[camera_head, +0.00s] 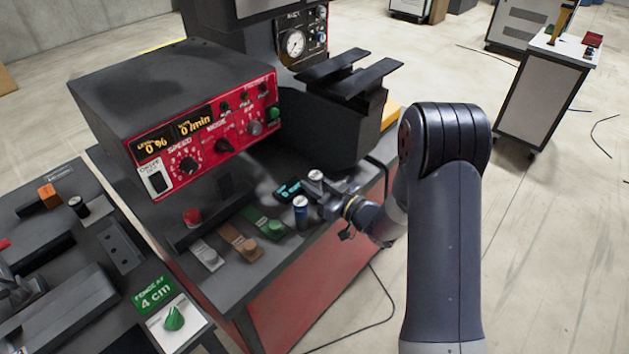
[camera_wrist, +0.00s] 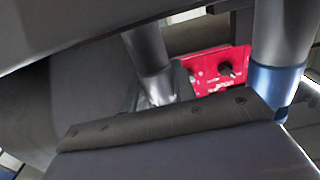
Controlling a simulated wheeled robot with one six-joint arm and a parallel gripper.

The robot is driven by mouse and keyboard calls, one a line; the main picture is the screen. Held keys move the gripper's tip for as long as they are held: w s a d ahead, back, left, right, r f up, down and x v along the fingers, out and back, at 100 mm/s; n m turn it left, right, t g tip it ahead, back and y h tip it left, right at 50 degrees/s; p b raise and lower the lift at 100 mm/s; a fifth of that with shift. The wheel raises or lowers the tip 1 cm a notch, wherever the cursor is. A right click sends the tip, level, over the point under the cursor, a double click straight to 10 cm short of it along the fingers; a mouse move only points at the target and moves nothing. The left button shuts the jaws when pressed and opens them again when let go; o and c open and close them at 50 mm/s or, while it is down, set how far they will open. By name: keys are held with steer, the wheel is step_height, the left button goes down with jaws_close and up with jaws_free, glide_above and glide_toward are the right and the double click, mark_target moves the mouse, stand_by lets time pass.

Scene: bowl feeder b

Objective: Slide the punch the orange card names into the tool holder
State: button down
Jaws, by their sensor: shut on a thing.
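My gripper (camera_head: 312,190) is at the front right part of the dark bench top, at two upright cylindrical punches. The blue-banded punch (camera_head: 301,208) has a pale top and stands at the near side of the jaws. The other punch (camera_head: 316,175) is pale-topped, at their far side. In the wrist view, the blue-banded punch (camera_wrist: 277,75) is right and the silver-banded punch (camera_wrist: 146,60) is left, behind a dark finger. The jaws are shut on a punch; which one is unclear. The tool holder cannot be identified.
A red control panel (camera_head: 208,137) stands behind the cards. A dark machine (camera_head: 335,125) rises behind the gripper. A side table (camera_head: 120,270) is at left.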

steer(key=shift+r+p, duration=0.45)
steer(key=shift+r, duration=0.95)
